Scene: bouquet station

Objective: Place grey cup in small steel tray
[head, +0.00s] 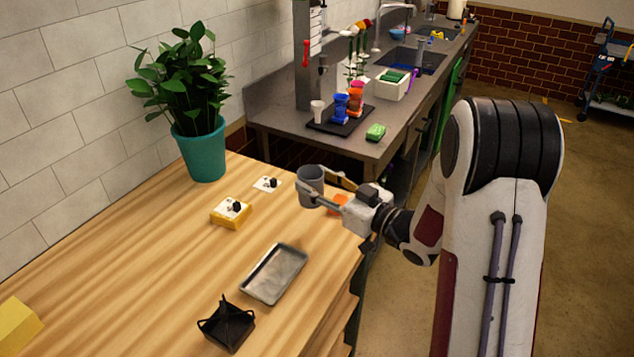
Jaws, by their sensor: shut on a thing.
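The grey cup (311,183) is upright near the far right edge of the wooden table. My gripper (318,191) reaches in from the right and is shut on the cup, with one finger on its near side and the other behind it. I cannot tell whether the cup's base touches the table. The small steel tray (274,273) lies flat and empty on the table, nearer the camera and below the cup in the picture.
A black folded holder (226,324) stands just nearer than the tray. A yellow block with a white top (231,212) and a white card with a black knob (268,184) lie left of the cup. A plant in a teal pot (199,150) stands at the wall.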

